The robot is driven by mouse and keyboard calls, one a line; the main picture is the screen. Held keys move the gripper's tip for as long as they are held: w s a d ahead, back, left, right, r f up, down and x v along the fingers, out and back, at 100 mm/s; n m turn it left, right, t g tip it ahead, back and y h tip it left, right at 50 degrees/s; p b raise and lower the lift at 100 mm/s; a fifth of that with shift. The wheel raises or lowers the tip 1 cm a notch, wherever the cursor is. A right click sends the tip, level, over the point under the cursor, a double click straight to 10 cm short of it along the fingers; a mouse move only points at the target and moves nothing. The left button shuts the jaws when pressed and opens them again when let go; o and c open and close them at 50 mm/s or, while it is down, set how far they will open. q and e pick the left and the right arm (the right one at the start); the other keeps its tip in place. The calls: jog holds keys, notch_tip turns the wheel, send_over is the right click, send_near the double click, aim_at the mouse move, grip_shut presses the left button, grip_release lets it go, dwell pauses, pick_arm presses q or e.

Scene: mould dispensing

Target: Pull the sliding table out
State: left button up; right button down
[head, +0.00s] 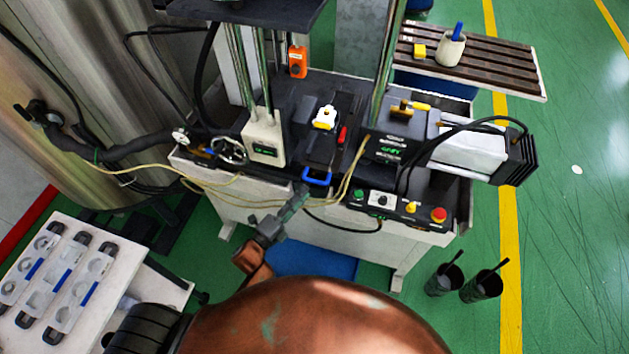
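The sliding table (320,152) is a dark plate in the middle of the machine, with a blue handle (317,179) at its front edge. A white and yellow part (325,117) stands towards its back. My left gripper (302,192) reaches up from below, its tip just below and left of the blue handle. It looks close to the handle, but I cannot tell whether it touches. Its fingers are small and seen end-on, so whether they are open or shut is unclear. My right gripper is not in view.
A control panel (398,206) with coloured buttons is right of the handle. Yellow hoses (228,201) run across the machine's front. A white stand with trays (60,275) is at lower left. Two dark cups (482,286) stand on the floor at right. A slatted side table (490,62) is at upper right.

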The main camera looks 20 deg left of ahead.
aim_at(314, 181)
pick_arm(q)
jog(key=x, duration=0.6)
jog(key=shift+w+d+f, duration=0.1)
jog(key=shift+w+d, duration=0.05)
jog(key=shift+w, duration=0.2)
jog(key=shift+c, duration=0.4)
grip_shut()
